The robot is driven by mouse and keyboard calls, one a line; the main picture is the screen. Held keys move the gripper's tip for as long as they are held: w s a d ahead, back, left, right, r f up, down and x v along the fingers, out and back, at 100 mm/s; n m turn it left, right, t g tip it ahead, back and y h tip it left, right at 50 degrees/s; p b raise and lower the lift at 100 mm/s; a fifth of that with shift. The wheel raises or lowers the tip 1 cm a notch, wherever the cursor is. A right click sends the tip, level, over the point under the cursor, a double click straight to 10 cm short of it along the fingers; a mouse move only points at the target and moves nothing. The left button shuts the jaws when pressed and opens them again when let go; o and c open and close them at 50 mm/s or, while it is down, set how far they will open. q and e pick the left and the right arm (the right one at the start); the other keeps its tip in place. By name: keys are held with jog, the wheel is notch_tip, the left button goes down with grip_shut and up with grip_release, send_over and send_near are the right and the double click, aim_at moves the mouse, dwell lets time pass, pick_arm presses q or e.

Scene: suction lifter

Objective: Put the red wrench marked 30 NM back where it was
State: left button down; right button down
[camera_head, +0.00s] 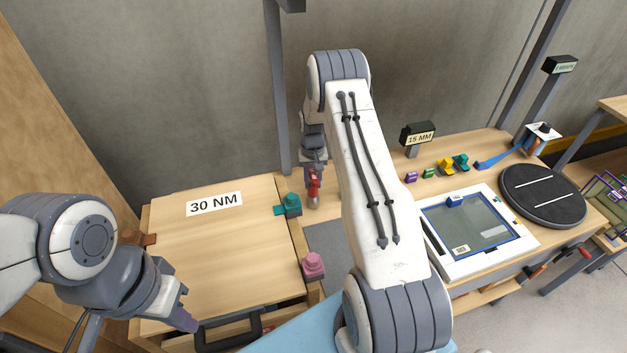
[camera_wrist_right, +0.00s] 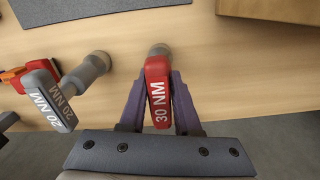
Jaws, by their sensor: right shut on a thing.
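The red wrench (camera_wrist_right: 157,92) marked 30 NM is between the purple fingers of my right gripper (camera_wrist_right: 158,100), which is shut on it. A round tan-grey end shows beyond its red part. In the head view the red wrench (camera_head: 314,186) is below my right gripper (camera_head: 315,168), near the back of the bench; I cannot tell whether it touches the wood. A grey wrench (camera_wrist_right: 45,100) marked 20 NM is just left of it in the right wrist view. My left gripper (camera_head: 178,318) is low at the left over the wooden panel; its finger opening is unclear.
A framed glass screen (camera_head: 470,232), a black turntable (camera_head: 543,195) and a 15 MM sign (camera_head: 419,138) stand right of my right arm.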

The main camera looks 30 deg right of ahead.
jog(key=c, duration=0.6)
grip_release()
jog(key=shift+f, duration=0.1)
pick_arm(q)
jog(key=shift+f, duration=0.1)
pick_arm(e)
jog(key=shift+r, duration=0.45)
pick_arm(q)
notch_tip(320, 180, down, 4)
jog(key=b, duration=0.4)
jog(key=shift+f, duration=0.15)
pick_arm(e)
notch_tip(320, 180, up, 10)
jog(key=shift+r, duration=0.75)
